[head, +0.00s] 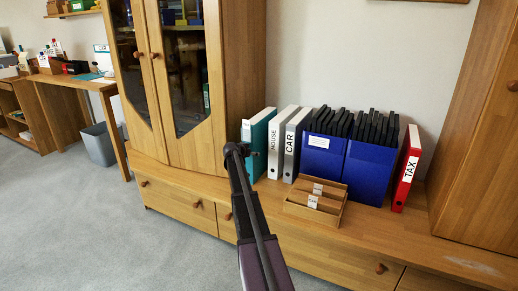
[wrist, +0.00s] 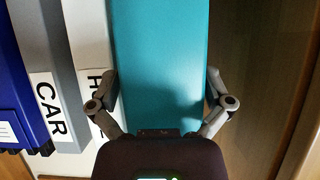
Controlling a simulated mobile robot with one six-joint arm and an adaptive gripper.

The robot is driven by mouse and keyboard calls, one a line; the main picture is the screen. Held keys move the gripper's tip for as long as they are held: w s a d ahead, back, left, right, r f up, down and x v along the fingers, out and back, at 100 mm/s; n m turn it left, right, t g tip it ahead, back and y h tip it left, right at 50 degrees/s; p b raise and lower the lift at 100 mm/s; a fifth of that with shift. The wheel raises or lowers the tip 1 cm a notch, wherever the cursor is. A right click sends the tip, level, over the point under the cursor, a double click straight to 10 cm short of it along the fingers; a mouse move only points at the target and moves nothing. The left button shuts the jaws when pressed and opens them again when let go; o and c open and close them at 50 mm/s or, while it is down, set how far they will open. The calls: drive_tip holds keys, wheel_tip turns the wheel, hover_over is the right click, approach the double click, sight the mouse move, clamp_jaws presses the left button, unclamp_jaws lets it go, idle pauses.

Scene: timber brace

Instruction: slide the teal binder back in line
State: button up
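The teal binder (head: 259,140) stands upright at the left end of the binder row, next to the tall cabinet. My gripper (head: 240,150) is at the teal binder's front. In the wrist view the teal binder (wrist: 162,55) fills the space between the fingers of my gripper (wrist: 162,78). The fingers are spread wide, one along each side edge of its spine. Whether they touch it cannot be told. The spine's lower part is hidden by my gripper.
A grey CAR binder (head: 292,145), blue magazine files (head: 345,165) and a red TAX binder (head: 406,168) stand to the right. A wooden tray (head: 298,211) lies in front of them. The cabinet (head: 237,80) rises close on the teal binder's left.

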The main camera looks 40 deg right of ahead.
drive_tip(key=c, duration=1)
